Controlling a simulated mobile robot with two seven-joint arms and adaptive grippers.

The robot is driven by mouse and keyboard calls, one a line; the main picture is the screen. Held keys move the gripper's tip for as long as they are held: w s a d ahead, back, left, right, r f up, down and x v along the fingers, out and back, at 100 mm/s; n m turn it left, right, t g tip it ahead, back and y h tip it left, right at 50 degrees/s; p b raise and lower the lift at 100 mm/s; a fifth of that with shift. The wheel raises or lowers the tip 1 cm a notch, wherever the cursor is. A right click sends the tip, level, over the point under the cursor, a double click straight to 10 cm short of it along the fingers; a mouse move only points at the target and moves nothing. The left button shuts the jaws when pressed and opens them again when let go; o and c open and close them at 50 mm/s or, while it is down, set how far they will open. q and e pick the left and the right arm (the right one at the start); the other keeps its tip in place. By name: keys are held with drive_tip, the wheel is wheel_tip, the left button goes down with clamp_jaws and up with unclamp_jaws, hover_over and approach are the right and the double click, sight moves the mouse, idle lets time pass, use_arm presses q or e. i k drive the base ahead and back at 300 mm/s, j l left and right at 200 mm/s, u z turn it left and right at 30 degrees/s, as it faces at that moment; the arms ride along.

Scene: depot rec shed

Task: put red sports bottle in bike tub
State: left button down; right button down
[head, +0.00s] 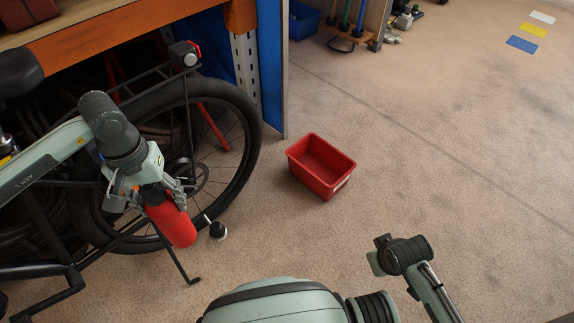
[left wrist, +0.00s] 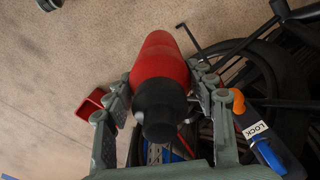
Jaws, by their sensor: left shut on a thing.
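The red sports bottle (head: 172,224) is in my left gripper (head: 150,190), in front of the bicycle's wheel in the head view. It hangs tilted, its base lower right. In the left wrist view the bottle (left wrist: 160,62) lies between the two fingers (left wrist: 164,100), with its black cap (left wrist: 160,105) toward the camera. An empty red tub (head: 320,167), which I take to be the bike tub, stands on the floor to the right of the gripper. Part of it also shows in the left wrist view (left wrist: 91,104).
A bicycle with a black wheel (head: 252,150) stands close beside my left arm, under an orange-edged shelf (head: 120,37). A small dark round object (head: 217,230) is near the bottle. A lock (left wrist: 265,145) shows in the left wrist view. Floor right of the tub is clear.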

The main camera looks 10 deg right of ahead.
sight(318, 173)
drive_tip(key=i+l, duration=0.2)
drive_tip(key=l, duration=0.15)
drive_tip(key=i+l, duration=0.15)
drive_tip(key=l, duration=0.25)
drive_tip(key=i+l, duration=0.2)
drive_tip(key=l, duration=0.15)
drive_tip(key=i+l, duration=0.2)
drive_tip(key=l, duration=0.2)
